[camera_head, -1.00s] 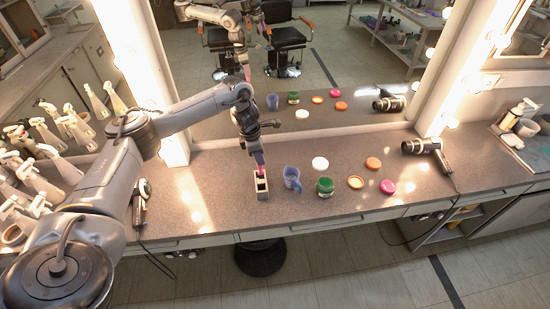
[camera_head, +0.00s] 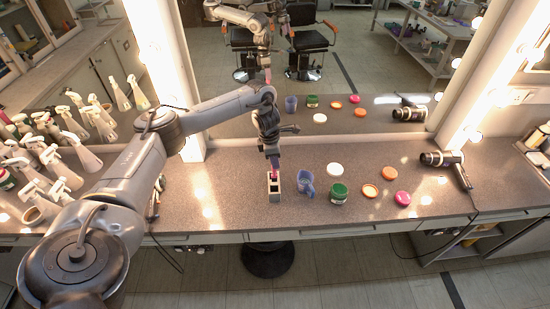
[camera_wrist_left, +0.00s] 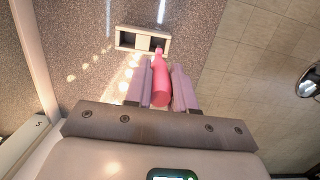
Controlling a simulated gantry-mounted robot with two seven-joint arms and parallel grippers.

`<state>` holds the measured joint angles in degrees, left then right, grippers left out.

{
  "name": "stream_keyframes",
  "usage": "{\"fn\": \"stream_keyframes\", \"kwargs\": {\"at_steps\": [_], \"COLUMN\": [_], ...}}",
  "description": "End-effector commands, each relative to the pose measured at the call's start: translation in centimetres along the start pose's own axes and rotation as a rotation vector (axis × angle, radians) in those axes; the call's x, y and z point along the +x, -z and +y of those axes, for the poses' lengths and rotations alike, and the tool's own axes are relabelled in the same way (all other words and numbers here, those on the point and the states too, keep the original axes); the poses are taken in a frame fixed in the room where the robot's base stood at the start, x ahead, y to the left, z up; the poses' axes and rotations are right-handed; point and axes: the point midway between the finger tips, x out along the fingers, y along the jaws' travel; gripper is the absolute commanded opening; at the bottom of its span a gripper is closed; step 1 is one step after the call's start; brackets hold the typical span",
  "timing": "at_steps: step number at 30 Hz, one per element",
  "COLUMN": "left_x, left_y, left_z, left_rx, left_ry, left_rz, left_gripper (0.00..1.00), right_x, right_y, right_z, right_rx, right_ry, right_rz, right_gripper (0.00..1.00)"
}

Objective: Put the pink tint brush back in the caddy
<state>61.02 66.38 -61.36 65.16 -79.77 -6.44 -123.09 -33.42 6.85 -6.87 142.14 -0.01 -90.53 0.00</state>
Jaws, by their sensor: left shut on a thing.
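The pink tint brush (camera_wrist_left: 161,84) is held between the two fingers of my left gripper (camera_wrist_left: 160,88) in the left wrist view. In the head view my left gripper (camera_head: 274,160) points down over the caddy (camera_head: 273,190), a small pale box with two compartments on the counter. In the left wrist view the brush's far end overlaps the right-hand compartment of the caddy (camera_wrist_left: 124,38). I cannot tell how deep that end sits, or whether it touches a wall. My right gripper is not in view.
A blue mug (camera_head: 307,184) stands close right of the caddy, then a green jar (camera_head: 339,193). Several lids lie farther right, near a hair dryer (camera_head: 447,161). Several spray bottles (camera_head: 80,150) crowd the left. The mirror (camera_head: 340,75) reflects my arm behind the counter.

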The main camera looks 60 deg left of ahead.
Motion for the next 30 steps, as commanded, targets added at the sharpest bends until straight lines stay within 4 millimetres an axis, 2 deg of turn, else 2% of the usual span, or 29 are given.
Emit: {"fn": "stream_keyframes", "kwargs": {"at_steps": [21, 30], "left_x": [7.2, 8.8], "left_y": [1.1, 1.3], "left_z": [0.0, 0.0], "left_rx": [0.0, 0.0], "left_ry": [0.0, 0.001], "left_rz": [0.0, 0.001], "left_gripper": [0.0, 0.0], "right_x": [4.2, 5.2], "right_y": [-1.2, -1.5], "right_z": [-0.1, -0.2], "right_rx": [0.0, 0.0], "right_ry": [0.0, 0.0], "right_rz": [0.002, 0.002], "right_gripper": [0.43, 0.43]}}
